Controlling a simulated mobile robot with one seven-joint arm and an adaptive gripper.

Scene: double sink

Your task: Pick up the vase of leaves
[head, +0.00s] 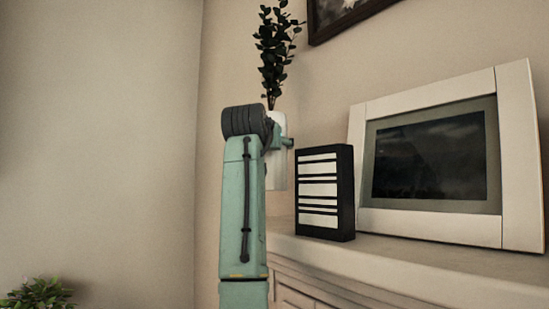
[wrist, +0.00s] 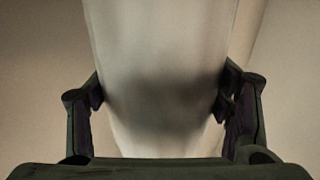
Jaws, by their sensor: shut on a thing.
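The vase of leaves is a white vase (head: 279,165) with dark green leafy stems (head: 276,50) rising from its top. In the head view it stands upright behind my arm, which hides much of it. In the wrist view the pale vase body (wrist: 160,70) fills the middle. My gripper (wrist: 160,100) has a finger on each side of the vase and is shut on it. The head view does not show the fingers clearly.
A black and white striped box (head: 325,192) stands right of the vase on the white cabinet top (head: 400,254). A white framed picture (head: 365,170) leans behind it. A dark frame (head: 335,24) hangs above. A green plant (head: 38,294) is at the lower left. The left wall is bare.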

